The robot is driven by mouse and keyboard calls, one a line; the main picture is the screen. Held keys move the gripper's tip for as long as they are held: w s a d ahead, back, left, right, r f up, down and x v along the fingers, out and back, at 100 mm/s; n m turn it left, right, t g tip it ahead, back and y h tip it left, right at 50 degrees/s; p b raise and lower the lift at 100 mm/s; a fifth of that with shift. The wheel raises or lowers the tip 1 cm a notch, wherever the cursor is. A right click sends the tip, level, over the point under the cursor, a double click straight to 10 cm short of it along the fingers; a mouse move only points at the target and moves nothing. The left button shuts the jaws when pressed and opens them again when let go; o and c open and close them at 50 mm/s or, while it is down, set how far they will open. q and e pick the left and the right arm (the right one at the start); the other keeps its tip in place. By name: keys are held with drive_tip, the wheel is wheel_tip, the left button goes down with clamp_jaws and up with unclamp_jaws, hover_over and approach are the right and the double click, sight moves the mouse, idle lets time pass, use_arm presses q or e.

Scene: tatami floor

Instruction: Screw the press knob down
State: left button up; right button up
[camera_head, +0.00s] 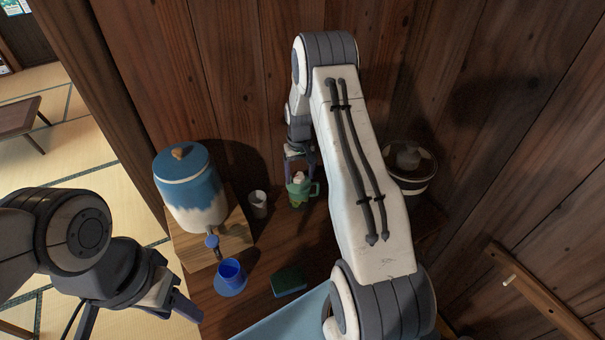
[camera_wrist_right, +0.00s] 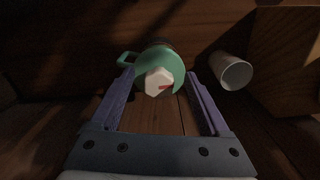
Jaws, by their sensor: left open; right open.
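The press knob (camera_wrist_right: 159,83) is white, faceted, with a red mark, and sits on top of a green jug with a side handle (camera_wrist_right: 127,59). In the head view the knob (camera_head: 299,177) is small and pale above the green jug (camera_head: 299,193), which stands upright on the wooden counter. My right gripper (camera_wrist_right: 159,75) is open, pointing down over the jug, with one finger on each side of the knob and visible gaps to it. It also shows in the head view (camera_head: 300,163). My left gripper (camera_head: 138,322) is open and empty at the lower left, away from the jug.
A white cup (camera_head: 258,204) stands close left of the jug. A blue-and-white dispenser (camera_head: 188,190) stands on a wooden stand (camera_head: 233,234). A bucket (camera_head: 412,178) stands right; a wooden wall is behind.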

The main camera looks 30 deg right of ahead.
sight(299, 179)
wheel_tip(299, 179, up, 6)
drive_tip(key=p, duration=0.3)
drive_tip(key=shift+f, duration=0.1)
drive_tip(key=shift+w, duration=0.1)
idle(0.8)
